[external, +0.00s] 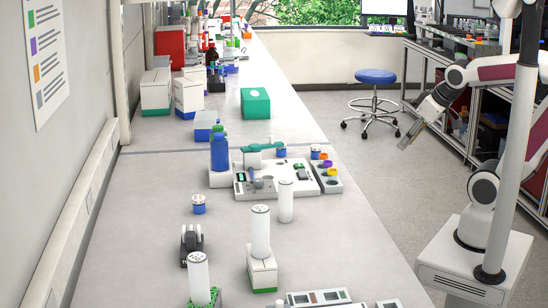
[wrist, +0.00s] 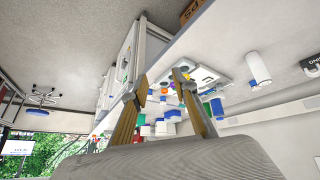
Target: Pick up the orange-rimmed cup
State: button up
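A small cup with an orange rim (external: 327,164) sits in a grey holder block (external: 331,185) on the bench, beside a purple-rimmed one (external: 324,156). My gripper (external: 405,142) is off the bench's right side, above the floor, well apart from the cup and pointing down to the left. In the wrist view its two fingers (wrist: 159,80) are spread with nothing between them. The bench appears tilted and far off there. Small coloured items show beyond the fingertips, too small to tell which is the cup.
A white instrument (external: 262,187) stands left of the holder block, with a blue bottle (external: 219,153) behind it. White cylinders (external: 286,203) (external: 260,228) stand nearer. A blue stool (external: 376,76) and shelving stand right. The bench's right strip is mostly clear.

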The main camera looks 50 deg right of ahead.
jog(key=w+d+f+n+t, duration=0.25)
jog(key=w+d, duration=0.25)
jog(key=w, duration=0.7)
jog(key=w+d+f+n+t, duration=0.1)
jog(key=w+d+f+t, duration=0.3)
jog(key=w, duration=0.8)
jog(key=w+f+y, duration=0.1)
jog(key=f, duration=0.1)
jog(key=w+f+n+y, duration=0.1)
jog(key=f+y, duration=0.1)
jog(key=w+f+n+y, duration=0.1)
jog(key=w+f, duration=0.1)
jog(key=shift+d+f+t, duration=0.15)
jog(key=shift+d+t, duration=0.05)
jog(key=shift+t, duration=0.05)
jog(key=shift+s+a+f+t+y, duration=0.1)
jog(key=shift+a+f+t+y, duration=0.05)
jog(key=shift+f+y, duration=0.3)
jog(key=shift+s+a+f+t+y, duration=0.15)
jog(key=shift+f+y, duration=0.15)
jog(key=shift+y, duration=0.15)
jog(key=shift+s+a+f+t+y, duration=0.45)
jog(key=shift+s+f+y, duration=0.2)
jog(key=shift+y, duration=0.45)
jog(key=shift+s+a+f+t+y, duration=0.15)
jog(key=shift+s+t+y, duration=0.3)
jog(key=shift+s+y, duration=0.15)
jog(key=shift+w, duration=0.1)
